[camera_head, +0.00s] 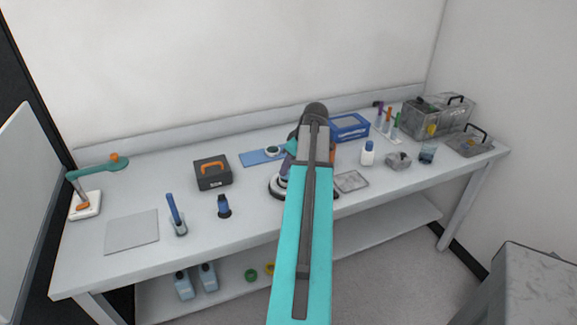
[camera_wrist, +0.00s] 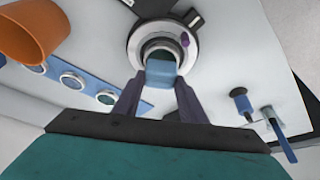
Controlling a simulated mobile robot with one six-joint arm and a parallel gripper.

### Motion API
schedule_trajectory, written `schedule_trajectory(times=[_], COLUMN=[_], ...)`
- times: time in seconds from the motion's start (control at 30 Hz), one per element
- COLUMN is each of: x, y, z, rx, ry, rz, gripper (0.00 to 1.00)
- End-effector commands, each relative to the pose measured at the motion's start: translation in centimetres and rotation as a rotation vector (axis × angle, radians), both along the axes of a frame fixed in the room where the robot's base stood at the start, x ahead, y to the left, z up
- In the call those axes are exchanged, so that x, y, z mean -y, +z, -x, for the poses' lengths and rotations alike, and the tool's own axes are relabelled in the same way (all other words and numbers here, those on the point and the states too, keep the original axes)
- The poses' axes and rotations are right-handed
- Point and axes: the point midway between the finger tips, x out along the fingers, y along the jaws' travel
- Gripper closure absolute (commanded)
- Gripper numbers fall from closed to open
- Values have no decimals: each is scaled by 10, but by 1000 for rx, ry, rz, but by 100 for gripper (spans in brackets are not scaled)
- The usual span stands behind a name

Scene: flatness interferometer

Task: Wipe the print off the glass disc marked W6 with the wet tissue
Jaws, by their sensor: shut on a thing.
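My gripper (camera_wrist: 160,82) shows in the wrist view with its two purple-grey fingers shut on a small blue pad, which looks like the wet tissue (camera_wrist: 162,70). The tissue is over the near part of a round white-rimmed stand (camera_wrist: 136,49) with a dark inner ring. Whether it touches the surface there is unclear. In the head view my arm hides most of this stand (camera_head: 276,193). Several round discs (camera_wrist: 72,80) lie in a row on a blue strip to the left in the wrist view. No W6 mark or print is readable.
A blue strip (camera_head: 252,158) lies behind the stand. A dark box with an orange handle (camera_head: 212,174) and a blue bottle (camera_head: 223,207) are to the left. A white bottle (camera_head: 367,155) and a blue tray (camera_head: 349,128) are to the right. The front-left mat (camera_head: 132,232) is bare.

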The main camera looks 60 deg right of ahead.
Motion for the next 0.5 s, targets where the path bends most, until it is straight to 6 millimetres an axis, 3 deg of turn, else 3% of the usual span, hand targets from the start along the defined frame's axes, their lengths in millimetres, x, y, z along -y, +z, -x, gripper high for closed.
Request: schedule_trajectory(times=[0.5], x=[0], y=[-6], z=[0], rx=[0], ry=[1], rz=[0], gripper=[85])
